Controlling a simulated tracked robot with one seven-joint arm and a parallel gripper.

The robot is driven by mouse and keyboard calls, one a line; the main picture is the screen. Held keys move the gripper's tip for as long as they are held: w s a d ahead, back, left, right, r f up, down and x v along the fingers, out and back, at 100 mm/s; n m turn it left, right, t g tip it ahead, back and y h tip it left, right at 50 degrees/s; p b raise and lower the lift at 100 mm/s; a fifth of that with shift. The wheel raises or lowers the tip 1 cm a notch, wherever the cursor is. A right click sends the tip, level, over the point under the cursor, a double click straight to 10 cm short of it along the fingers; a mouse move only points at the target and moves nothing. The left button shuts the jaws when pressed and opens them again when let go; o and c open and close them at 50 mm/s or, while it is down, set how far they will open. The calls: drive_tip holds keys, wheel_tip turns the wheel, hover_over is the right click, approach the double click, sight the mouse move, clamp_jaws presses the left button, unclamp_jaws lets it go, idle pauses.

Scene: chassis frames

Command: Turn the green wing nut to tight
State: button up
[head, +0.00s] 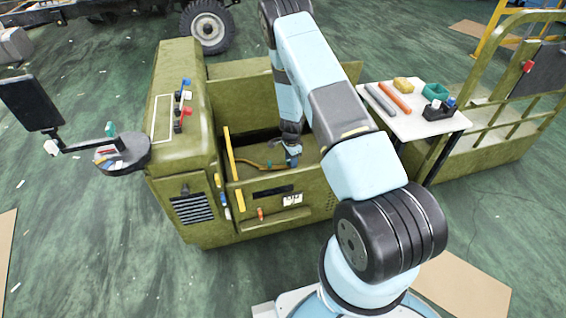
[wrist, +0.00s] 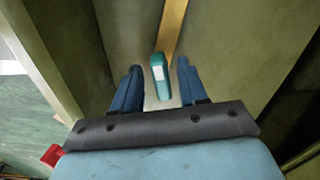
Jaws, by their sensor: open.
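The green wing nut (wrist: 160,83) shows in the wrist view as an upright teal piece with a pale patch on its face. It lies between the two blue fingers of my gripper (wrist: 158,68), with a gap on each side, and neither finger visibly touches it. My gripper is open. In the head view my gripper (head: 292,155) reaches down into the open bay of the olive chassis (head: 270,220). I cannot make out the wing nut clearly there, and my arm covers part of the bay. I cannot tell how tight the nut is.
Olive walls stand close on both sides of my gripper. A yellow strip (wrist: 174,28) runs behind the nut. A yellow bar (head: 232,155) stands at the bay's left. A white table (head: 405,125) with tools stands right, and a round tray (head: 135,152) left.

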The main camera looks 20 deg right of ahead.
drive_tip(key=shift+r, duration=0.1)
wheel_tip(320, 180, up, 13)
drive_tip(key=shift+r, duration=0.2)
idle(0.4)
idle(0.3)
drive_tip(key=s+a+r+n+t+y, duration=0.1)
drive_tip(key=s+r+n, duration=0.15)
drive_tip(key=r, duration=0.85)
drive_tip(key=s+a+r+n+t, duration=0.1)
drive_tip(key=s+a+r+n, duration=0.15)
drive_tip(key=r, duration=0.85)
drive_tip(key=s+a+r+n+y, duration=0.15)
drive_tip(key=s+r, duration=0.25)
drive_tip(key=r, duration=0.7)
drive_tip(key=s+r+n+t, duration=0.1)
drive_tip(key=s+r+n, duration=0.2)
drive_tip(key=s, duration=0.6)
drive_tip(key=s+d+r+n+t+h, duration=0.1)
drive_tip(key=s+r+n, duration=0.2)
drive_tip(key=s+r, duration=0.5)
drive_tip(key=s+r+n+t+h, duration=0.1)
drive_tip(key=s+r+n, duration=0.2)
drive_tip(key=s, duration=0.8)
wheel_tip(320, 180, up, 3)
drive_tip(key=shift+d+f+t, duration=0.2)
drive_tip(key=shift+d+t, duration=0.1)
